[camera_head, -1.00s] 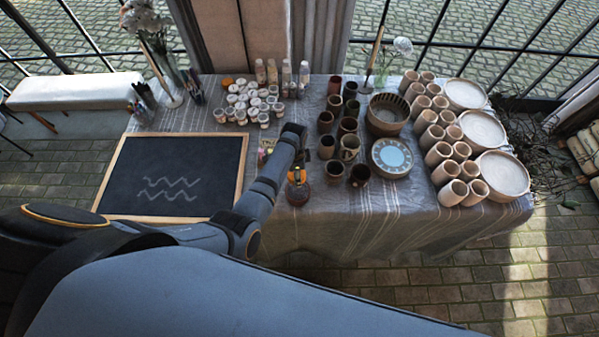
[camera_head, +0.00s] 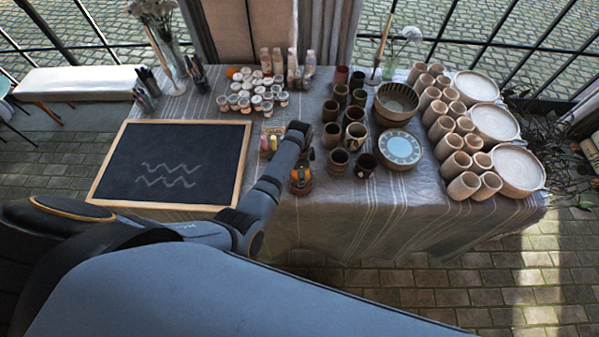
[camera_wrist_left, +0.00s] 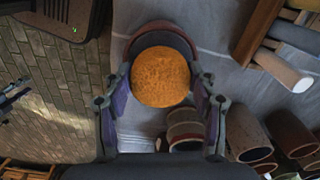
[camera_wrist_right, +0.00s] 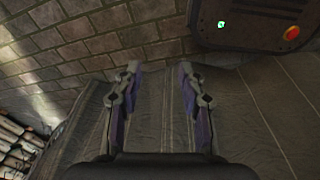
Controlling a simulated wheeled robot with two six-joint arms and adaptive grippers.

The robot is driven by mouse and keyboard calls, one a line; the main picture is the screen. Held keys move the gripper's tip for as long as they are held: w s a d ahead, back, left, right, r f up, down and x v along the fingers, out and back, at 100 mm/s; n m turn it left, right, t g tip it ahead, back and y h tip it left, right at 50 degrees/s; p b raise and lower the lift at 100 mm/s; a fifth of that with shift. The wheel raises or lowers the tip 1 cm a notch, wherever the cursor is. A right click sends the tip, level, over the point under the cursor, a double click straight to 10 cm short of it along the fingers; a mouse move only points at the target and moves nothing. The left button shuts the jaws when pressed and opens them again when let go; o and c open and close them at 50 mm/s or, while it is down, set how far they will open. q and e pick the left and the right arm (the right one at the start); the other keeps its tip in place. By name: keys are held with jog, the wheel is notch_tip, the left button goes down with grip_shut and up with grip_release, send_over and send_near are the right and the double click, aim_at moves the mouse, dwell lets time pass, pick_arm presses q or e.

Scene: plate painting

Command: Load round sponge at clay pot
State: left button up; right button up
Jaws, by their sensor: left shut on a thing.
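The round orange sponge (camera_wrist_left: 160,76) sits between the fingertips of my left gripper (camera_wrist_left: 160,92), which is shut on it; the gripper also shows in the head view (camera_head: 301,166). A reddish-brown clay pot (camera_wrist_left: 146,39) shows its rim just behind the sponge in the left wrist view. In the head view the clay pot (camera_head: 301,188) stands below the gripper near the table's front edge. The sponge hides most of the pot's opening, and I cannot tell whether they touch. My right gripper (camera_wrist_right: 160,72) is open and empty, seen only in its wrist view.
Several dark cups (camera_head: 338,160) stand close right of the left gripper. A chalkboard (camera_head: 165,158) lies to its left, small paint jars (camera_head: 240,103) behind. Stacked tan cups (camera_head: 452,165), plates (camera_head: 515,168) and a bowl (camera_head: 396,98) fill the right. The front cloth edge (camera_head: 400,215) is clear.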

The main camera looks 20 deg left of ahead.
jog(key=shift+s+d, duration=0.15)
jog(key=shift+s, duration=0.6)
jog(key=shift+w, duration=0.1)
jog(key=shift+w+d, duration=0.1)
jog(key=shift+w, duration=0.25)
pick_arm(q)
jog(key=shift+f+b, duration=0.3)
jog(key=shift+f, duration=0.15)
pick_arm(e)
jog(key=shift+f, duration=0.3)
jog(key=shift+s+r, duration=0.1)
pick_arm(q)
jog(key=shift+s+f, duration=0.1)
pick_arm(e)
jog(key=shift+r, duration=0.15)
dwell(0.6)
pick_arm(q)
jog(key=shift+p, duration=0.3)
pick_arm(e)
jog(key=shift+r, duration=0.1)
